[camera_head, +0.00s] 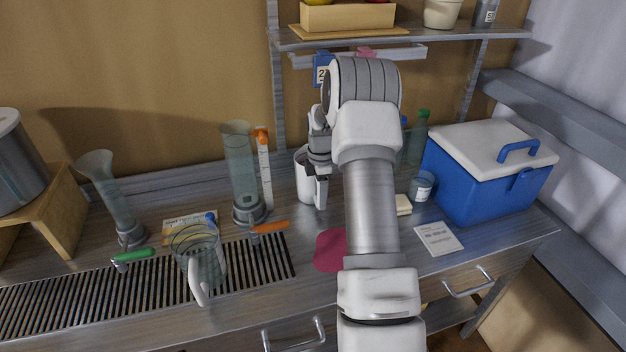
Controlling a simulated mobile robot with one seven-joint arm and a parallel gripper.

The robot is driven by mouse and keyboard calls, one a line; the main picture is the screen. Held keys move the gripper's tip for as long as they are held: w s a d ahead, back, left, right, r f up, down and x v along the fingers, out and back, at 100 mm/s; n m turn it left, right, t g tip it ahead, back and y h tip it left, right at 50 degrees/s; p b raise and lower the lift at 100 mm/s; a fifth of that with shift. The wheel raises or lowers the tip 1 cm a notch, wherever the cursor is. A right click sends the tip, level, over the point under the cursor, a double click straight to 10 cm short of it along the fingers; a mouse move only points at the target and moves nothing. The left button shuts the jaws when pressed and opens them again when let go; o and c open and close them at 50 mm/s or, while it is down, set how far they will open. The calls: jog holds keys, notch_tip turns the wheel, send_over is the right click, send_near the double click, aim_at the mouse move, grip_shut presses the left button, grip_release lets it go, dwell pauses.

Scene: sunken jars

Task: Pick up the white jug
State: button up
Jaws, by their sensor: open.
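The white jug (303,178) stands upright on the metal counter, near the middle of the head view. My gripper (318,190) is at the jug's right side, with one finger pointing down in front of it. My arm and gripper hide the jug's right part, so I cannot tell whether a finger touches it or where the second finger is. The gripper is open.
Left of the jug stand a tall glass cylinder (240,170) and an orange-capped tube (264,165). A clear pitcher (200,262) stands front left. A pink mat (329,250) lies in front. A blue cooler (480,180) stands right. A shelf (430,37) hangs above.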

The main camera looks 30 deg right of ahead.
notch_tip(320, 180, down, 4)
jog(key=shift+r, duration=0.25)
grip_shut()
dwell(1.1)
jog(key=shift+w+d+r, duration=0.1)
jog(key=shift+r, duration=0.05)
